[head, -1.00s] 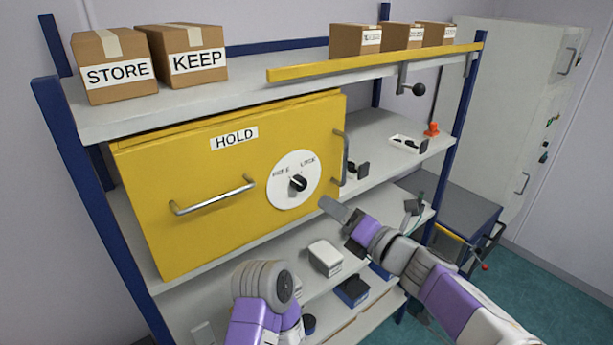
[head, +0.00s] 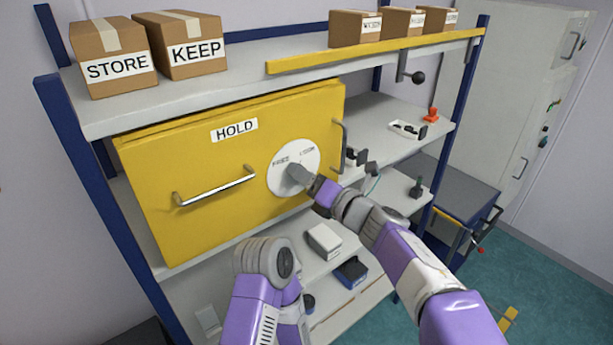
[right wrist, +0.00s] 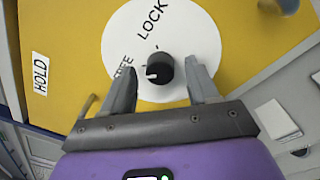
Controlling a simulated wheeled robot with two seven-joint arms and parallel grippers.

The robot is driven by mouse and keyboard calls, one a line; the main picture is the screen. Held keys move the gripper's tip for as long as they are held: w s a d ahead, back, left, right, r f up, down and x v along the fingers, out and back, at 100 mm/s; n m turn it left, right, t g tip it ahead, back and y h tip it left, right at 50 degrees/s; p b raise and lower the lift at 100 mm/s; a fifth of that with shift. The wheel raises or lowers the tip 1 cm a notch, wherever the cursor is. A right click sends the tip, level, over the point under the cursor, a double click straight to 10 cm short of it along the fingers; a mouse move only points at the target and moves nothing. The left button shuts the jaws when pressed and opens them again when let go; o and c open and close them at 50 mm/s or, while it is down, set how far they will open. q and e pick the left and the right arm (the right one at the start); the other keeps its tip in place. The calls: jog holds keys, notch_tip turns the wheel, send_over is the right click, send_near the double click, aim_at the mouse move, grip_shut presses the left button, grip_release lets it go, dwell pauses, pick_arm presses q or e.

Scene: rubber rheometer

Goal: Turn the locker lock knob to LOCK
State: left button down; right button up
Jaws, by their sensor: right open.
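The yellow locker (head: 150,200) has a HOLD label, a bar handle and a white round dial plate (head: 277,183) printed FREE and LOCK. In the right wrist view the black lock knob (right wrist: 160,67) stands at the plate's centre. Its white mark is on the left, the FREE side, not at LOCK. My right gripper (right wrist: 161,75) is open, with one finger on each side of the knob and small gaps visible.
The locker sits on a rack with blue posts. Labelled boxes (head: 115,65) stand on the top shelf. A second bar handle (head: 342,148) is close to the right of the dial. A white box (head: 324,240) and a dark blue box (head: 352,271) lie on the lower shelf.

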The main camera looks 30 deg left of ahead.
jog(key=c, duration=1)
jog(key=shift+c, duration=0.2)
jog(key=shift+m, duration=0.3)
jog(key=shift+m+t+p, duration=0.6)
jog(key=shift+m+p, duration=0.15)
jog(key=shift+m, duration=8.25)
